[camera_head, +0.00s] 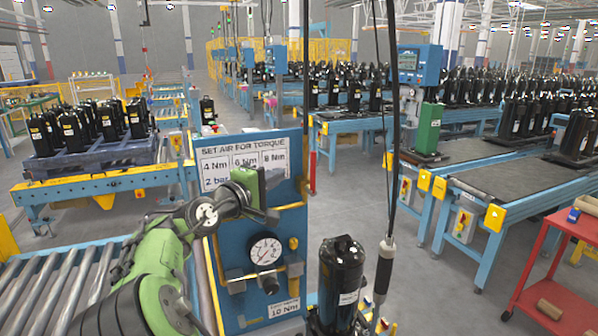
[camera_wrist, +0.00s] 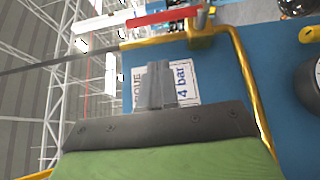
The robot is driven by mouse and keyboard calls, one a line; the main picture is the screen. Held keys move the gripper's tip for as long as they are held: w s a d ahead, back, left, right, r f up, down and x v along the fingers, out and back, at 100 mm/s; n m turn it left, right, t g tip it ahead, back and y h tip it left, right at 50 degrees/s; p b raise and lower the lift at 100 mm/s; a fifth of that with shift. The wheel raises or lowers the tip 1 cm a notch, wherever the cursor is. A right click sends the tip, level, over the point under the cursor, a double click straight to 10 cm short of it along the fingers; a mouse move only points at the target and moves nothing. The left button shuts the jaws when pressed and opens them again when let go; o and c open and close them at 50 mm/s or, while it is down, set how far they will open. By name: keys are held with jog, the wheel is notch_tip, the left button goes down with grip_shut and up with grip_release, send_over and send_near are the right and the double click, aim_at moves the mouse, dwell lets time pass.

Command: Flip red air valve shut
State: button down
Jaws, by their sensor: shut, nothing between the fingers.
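The red air valve's lever (camera_wrist: 165,16) shows at the top of the wrist view, beside a brass-coloured valve body (camera_wrist: 202,36) on a yellow pipe. The lever runs roughly along the pipe's left-hand stretch. My gripper (camera_wrist: 158,72) is shut and empty, its grey fingers together in front of the white sign on the blue panel. The fingertips are apart from the lever in the picture. I cannot make out the red lever there.
The blue panel (camera_head: 228,305) carries a pressure gauge (camera_head: 265,251) and a torque sign (camera_head: 243,160). A black compressor (camera_head: 341,275) stands to its right, near a hanging tool (camera_head: 384,262). A roller conveyor (camera_head: 60,283) lies at left. A red cart (camera_head: 560,275) stands far right.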

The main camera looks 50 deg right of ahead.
jog(key=s+d, duration=0.2)
jog(key=d, duration=0.3)
jog(key=shift+s+d, duration=0.3)
jog(key=shift+d, duration=0.05)
jog(key=shift+r, duration=0.15)
